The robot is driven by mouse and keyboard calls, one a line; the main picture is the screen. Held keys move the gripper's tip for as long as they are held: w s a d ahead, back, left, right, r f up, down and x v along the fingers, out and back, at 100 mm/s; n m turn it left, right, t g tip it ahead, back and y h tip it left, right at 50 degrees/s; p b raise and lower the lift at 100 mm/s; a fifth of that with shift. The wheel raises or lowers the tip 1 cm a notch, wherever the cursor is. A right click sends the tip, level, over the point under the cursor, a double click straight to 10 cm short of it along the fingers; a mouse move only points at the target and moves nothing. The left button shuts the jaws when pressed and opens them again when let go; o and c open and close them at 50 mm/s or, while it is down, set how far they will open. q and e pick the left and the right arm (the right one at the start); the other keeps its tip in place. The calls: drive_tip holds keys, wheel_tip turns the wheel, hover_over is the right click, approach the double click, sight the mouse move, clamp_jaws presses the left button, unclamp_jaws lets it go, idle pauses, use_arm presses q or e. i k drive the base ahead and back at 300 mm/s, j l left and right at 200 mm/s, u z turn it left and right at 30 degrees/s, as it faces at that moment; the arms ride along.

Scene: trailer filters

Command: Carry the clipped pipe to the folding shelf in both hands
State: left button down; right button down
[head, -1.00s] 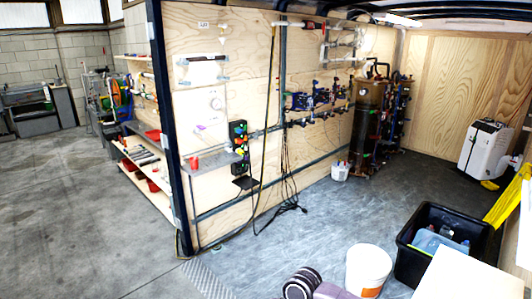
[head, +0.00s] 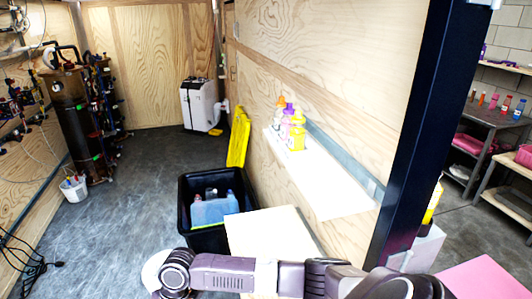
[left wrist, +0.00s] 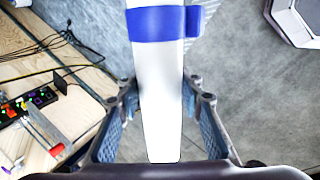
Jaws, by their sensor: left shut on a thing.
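My left gripper (left wrist: 162,108) shows in the left wrist view, shut on a white pipe (left wrist: 158,85) that runs between its fingers. A blue clip (left wrist: 160,24) sits around the pipe beyond the fingers; the pipe's far end is out of frame. In the head view a white shelf (head: 330,190) juts from the right wall with several bottles (head: 291,128) at its far end. I cannot tell which one is the folding shelf. My right gripper is not in view.
A black bin (head: 205,240) with bottles stands by the right wall, with a pale panel (head: 270,232) in front. A dark post (head: 415,130) edges the wall. A white bucket (head: 73,187) stands at left. The floor (head: 110,235) between is clear.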

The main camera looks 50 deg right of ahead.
sight(287, 248)
drive_tip(key=i+l, duration=0.15)
drive_tip(key=i, duration=0.35)
drive_tip(key=i+l+u, duration=0.1)
drive_tip(key=i, duration=0.35)
drive_tip(key=i+u, duration=0.1)
drive_tip(key=u, duration=0.35)
drive_tip(key=l+u, duration=0.1)
drive_tip(key=u, duration=0.3)
drive_tip(key=i+l+u, duration=0.1)
drive_tip(key=u, duration=0.35)
drive_tip(key=i+l+u, duration=0.1)
drive_tip(key=u, duration=0.3)
drive_tip(key=l+u, duration=0.1)
drive_tip(key=u, duration=0.35)
drive_tip(key=l+u, duration=0.1)
drive_tip(key=u, duration=0.55)
drive_tip(key=l+u, duration=0.15)
drive_tip(key=u, duration=0.55)
drive_tip(key=l+u, duration=0.15)
drive_tip(key=u, duration=0.5)
drive_tip(key=k+u, duration=0.1)
drive_tip(key=u, duration=0.55)
drive_tip(key=k+l+u, duration=0.1)
drive_tip(key=u, duration=1.25)
drive_tip(key=k+u, duration=0.15)
drive_tip(key=u, duration=0.5)
drive_tip(key=j+u, duration=0.1)
drive_tip(key=u, duration=0.55)
drive_tip(key=k+j, duration=0.05)
